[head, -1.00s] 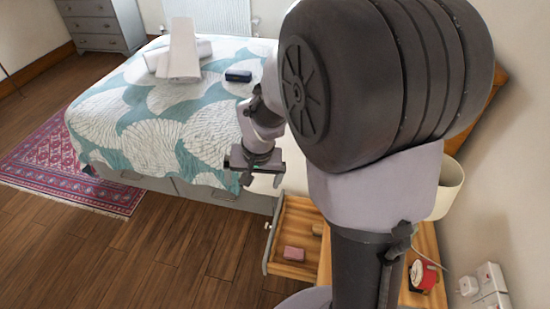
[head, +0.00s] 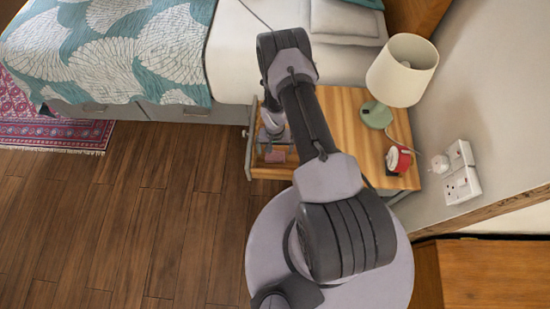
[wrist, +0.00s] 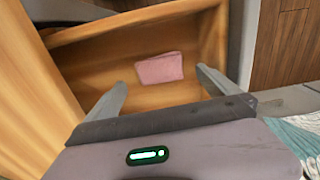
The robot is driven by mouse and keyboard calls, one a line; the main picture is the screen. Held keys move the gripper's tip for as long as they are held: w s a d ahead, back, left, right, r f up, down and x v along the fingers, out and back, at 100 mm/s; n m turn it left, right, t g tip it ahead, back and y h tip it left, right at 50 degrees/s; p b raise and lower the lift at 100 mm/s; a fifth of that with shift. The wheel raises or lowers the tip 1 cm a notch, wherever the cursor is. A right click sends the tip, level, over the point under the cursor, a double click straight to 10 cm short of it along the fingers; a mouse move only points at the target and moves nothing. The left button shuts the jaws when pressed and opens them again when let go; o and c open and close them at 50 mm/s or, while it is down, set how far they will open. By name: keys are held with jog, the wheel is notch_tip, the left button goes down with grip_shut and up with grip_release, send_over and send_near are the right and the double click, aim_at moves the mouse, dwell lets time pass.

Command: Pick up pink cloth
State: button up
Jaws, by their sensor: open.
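The pink cloth (wrist: 160,68) is a small folded piece lying flat on the bottom of the open wooden drawer (wrist: 95,65). In the head view the cloth (head: 275,156) shows just below my gripper, partly covered by it. My gripper (wrist: 160,88) is open and empty, its two fingers pointing down into the drawer. In the wrist view the cloth lies beyond the fingers and between their lines. My gripper (head: 272,140) is above the drawer in the head view; its height over the cloth is hard to judge.
The drawer's front panel (head: 249,150) stands out from the nightstand (head: 345,103). On the nightstand are a lamp (head: 402,70) and a red clock (head: 398,159). The bed (head: 110,50) is behind and left. The wooden floor (head: 150,200) in front is clear.

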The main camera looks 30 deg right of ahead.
aim_at(275, 155)
notch_tip(275, 155, down, 6)
jog(key=b, duration=0.2)
jog(key=shift+w+r+b, duration=0.1)
jog(key=shift+r+b, duration=0.1)
jog(key=shift+b, duration=0.2)
jog(key=shift+r, duration=0.15)
jog(key=shift+c, duration=0.9)
jog(key=c, duration=1.3)
notch_tip(275, 155, up, 10)
jog(key=p, duration=0.4)
